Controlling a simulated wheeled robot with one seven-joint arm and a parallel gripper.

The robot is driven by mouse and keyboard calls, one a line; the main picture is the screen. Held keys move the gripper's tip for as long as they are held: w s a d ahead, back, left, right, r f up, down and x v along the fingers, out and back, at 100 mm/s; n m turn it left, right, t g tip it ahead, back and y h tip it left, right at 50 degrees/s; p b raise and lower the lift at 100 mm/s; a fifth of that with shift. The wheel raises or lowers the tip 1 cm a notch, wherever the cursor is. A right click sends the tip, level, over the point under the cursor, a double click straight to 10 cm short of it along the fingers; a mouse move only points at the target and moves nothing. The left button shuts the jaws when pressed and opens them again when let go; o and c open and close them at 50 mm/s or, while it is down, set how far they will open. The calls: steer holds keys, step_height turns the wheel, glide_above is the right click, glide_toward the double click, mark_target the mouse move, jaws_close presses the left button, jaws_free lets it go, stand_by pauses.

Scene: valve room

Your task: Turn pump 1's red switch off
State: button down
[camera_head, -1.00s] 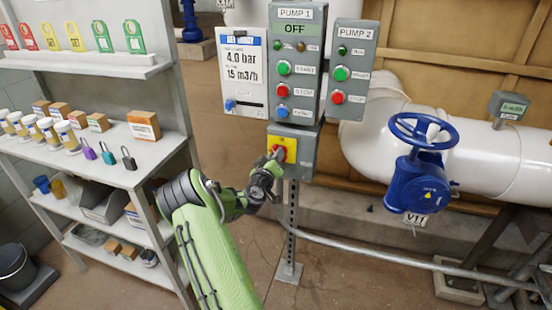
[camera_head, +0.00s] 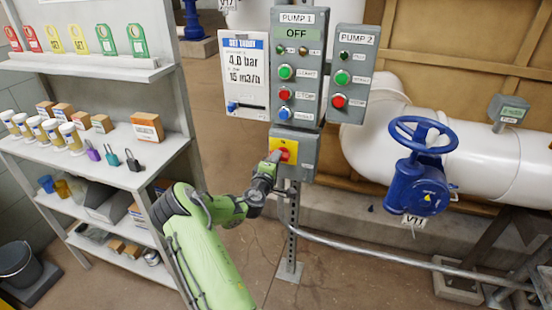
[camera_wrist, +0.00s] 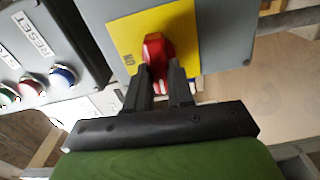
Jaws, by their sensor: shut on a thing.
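Pump 1's red switch (camera_wrist: 157,57) is a red rotary handle on a yellow plate (camera_wrist: 186,27), set on a grey box. In the head view, the red switch (camera_head: 284,154) sits below the PUMP 1 panel (camera_head: 308,75), whose display reads OFF. My gripper (camera_wrist: 160,75) is shut on the red handle, one black finger on each side; it also shows in the head view (camera_head: 274,160). The word ON shows on the plate left of the handle in the wrist view. The lower part of the handle is hidden between the fingers.
The PUMP 2 panel (camera_head: 350,80) is to the right. A blue valve wheel (camera_head: 423,135) stands before white pipes. A shelf (camera_head: 110,170) with padlocks and boxes is left of my arm. A metal conduit (camera_head: 400,258) runs low across the right.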

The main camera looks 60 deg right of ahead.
steer(key=shift+f+n, duration=0.15)
steer(key=shift+n, duration=0.35)
steer(key=c, duration=1)
jaws_free()
steer(key=a, duration=0.5)
steer(key=s+a+b, duration=0.1)
steer(key=a, duration=0.4)
steer(key=s+a, duration=0.1)
steer(key=a, duration=0.4)
steer(key=shift+s+a+b, duration=0.25)
steer(key=shift+a+b, duration=0.1)
